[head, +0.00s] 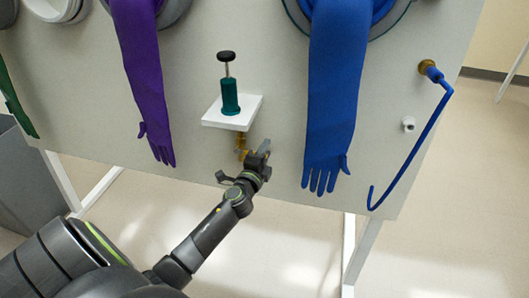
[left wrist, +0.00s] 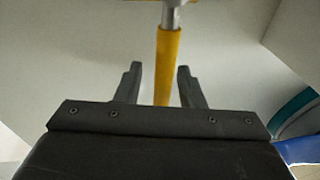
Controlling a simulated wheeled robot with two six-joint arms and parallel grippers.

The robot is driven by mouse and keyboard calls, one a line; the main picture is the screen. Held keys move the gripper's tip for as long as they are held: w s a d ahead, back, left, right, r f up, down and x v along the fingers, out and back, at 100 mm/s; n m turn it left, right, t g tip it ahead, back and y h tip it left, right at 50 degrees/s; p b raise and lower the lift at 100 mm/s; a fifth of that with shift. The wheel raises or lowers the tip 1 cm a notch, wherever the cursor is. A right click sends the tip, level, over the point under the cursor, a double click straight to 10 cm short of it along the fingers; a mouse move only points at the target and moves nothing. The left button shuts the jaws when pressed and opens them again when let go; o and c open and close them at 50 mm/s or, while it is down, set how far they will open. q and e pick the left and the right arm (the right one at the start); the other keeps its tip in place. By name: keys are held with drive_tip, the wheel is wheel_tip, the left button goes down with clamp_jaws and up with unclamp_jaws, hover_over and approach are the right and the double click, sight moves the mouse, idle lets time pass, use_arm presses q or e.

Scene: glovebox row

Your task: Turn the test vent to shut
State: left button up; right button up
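A yellow handle (left wrist: 168,68), probably the test vent's lever, stands upright in the left wrist view. A metal stem (left wrist: 171,17) meets its top end. In the head view a small brass-yellow fitting (head: 241,143) shows under the white shelf, partly hidden by my left gripper (head: 261,150). In the left wrist view my left gripper (left wrist: 158,80) is open, with its two dark fingers apart. The yellow handle lines up between them, nearer the right finger. I cannot tell whether it touches. My right gripper is in neither view.
A white shelf (head: 212,112) holding a green plunger bottle (head: 230,98) sits just above my left gripper. A purple glove (head: 145,85) hangs left and a blue glove (head: 334,95) right. A blue hooked rod (head: 420,137) is farther right on the panel.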

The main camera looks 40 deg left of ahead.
use_arm(q)
drive_tip(key=shift+s, duration=0.1)
